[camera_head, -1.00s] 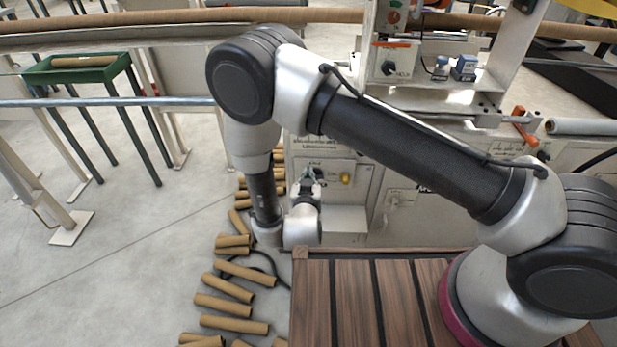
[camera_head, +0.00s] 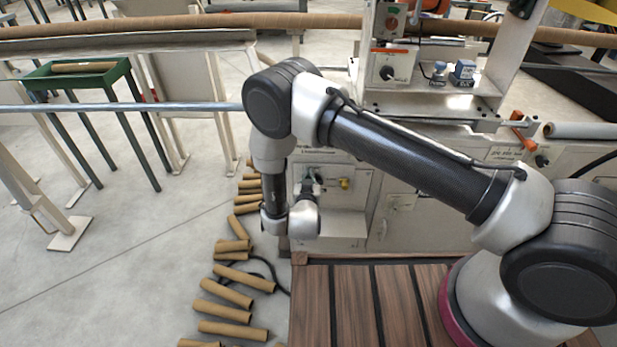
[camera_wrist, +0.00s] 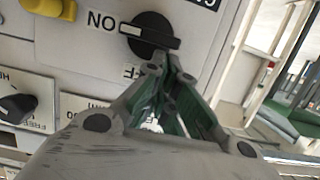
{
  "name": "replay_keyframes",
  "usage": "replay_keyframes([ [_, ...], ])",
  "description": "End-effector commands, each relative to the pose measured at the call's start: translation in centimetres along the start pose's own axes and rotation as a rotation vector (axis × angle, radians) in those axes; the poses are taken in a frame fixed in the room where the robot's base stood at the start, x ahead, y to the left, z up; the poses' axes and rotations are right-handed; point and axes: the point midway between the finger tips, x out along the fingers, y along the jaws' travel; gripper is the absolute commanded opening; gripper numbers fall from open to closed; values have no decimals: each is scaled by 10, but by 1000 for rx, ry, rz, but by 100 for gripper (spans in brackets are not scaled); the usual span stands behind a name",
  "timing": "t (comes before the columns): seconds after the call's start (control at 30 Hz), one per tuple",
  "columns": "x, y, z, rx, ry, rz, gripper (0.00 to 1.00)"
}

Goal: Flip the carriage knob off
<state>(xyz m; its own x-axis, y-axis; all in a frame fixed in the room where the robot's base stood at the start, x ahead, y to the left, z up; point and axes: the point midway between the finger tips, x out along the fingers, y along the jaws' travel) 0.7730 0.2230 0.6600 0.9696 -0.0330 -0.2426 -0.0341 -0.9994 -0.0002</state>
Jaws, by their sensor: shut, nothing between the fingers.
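In the wrist view a black rotary knob (camera_wrist: 150,34) sits on a pale panel, seen upside down. The white mark on its handle faces left, toward the ON label (camera_wrist: 103,20). An OFF label below it is partly hidden by my fingers. My gripper (camera_wrist: 167,66) is shut and empty, its fingertips just below the knob; I cannot tell whether they touch it. In the head view my gripper (camera_head: 309,180) is in front of the machine's lower panel (camera_head: 361,184), and the knob cannot be made out there. The knob's name is not readable.
A second black knob (camera_wrist: 17,105) and a yellow knob (camera_wrist: 48,8) are on the left in the wrist view. Cardboard tubes (camera_head: 226,290) lie on the floor left of the wooden deck (camera_head: 355,300). A green tray stand (camera_head: 75,78) is farther left.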

Motion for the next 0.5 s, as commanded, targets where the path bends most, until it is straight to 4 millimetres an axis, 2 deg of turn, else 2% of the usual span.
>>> replay_keyframes([
  [0.5, 0, -2, 1, -58, 0, 15, 0],
])
